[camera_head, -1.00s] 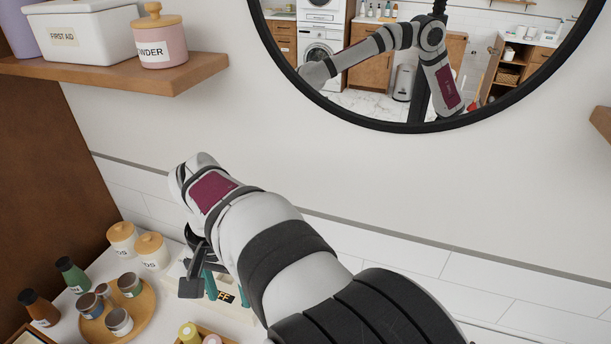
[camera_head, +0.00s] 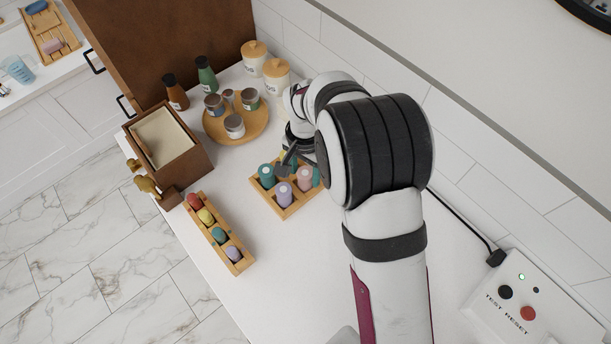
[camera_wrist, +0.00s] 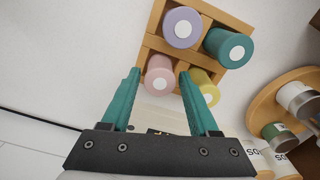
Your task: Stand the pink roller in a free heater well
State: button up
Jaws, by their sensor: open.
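The pink roller (camera_head: 304,178) stands upright in a wooden tray (camera_head: 289,211) with teal (camera_head: 267,174) and lavender (camera_head: 284,193) rollers. In the wrist view the pink roller (camera_wrist: 160,77) shows its pale end between the teal fingertips of my open gripper (camera_wrist: 160,74). Lavender (camera_wrist: 182,28), teal (camera_wrist: 230,46) and yellow (camera_wrist: 203,88) rollers stand around it. The gripper is above the tray; I cannot tell whether a finger touches the roller. A pale surface with dark marks shows below, partly hidden by the gripper. Heater wells cannot be made out; my arm covers part of the counter.
A narrow wooden rack (camera_head: 234,255) holds several coloured pieces at the front. A round wooden board (camera_head: 222,131) carries tins. Lidded jars (camera_head: 276,76) stand behind. A control box with TEST and RESET buttons (camera_head: 528,314) is at the right.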

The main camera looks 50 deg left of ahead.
aim_at(309, 173)
jog(key=shift+f, duration=0.55)
grip_shut()
jog(key=shift+r, duration=0.15)
jog(key=r, duration=0.4)
jog(key=shift+w+d+r, duration=0.25)
jog(key=shift+w+d, duration=0.05)
jog(key=shift+d, duration=0.1)
jog(key=w+d+r, duration=0.5)
jog(key=d+r, duration=0.1)
jog(key=d, duration=0.3)
jog(key=w+a+r, duration=0.1)
jog(key=w+a, duration=0.8)
jog(key=w, duration=0.2)
jog(key=f, duration=0.9)
jog(key=shift+s+a+f, duration=0.15)
jog(key=shift+a+f, duration=0.1)
jog(key=shift+f, duration=0.05)
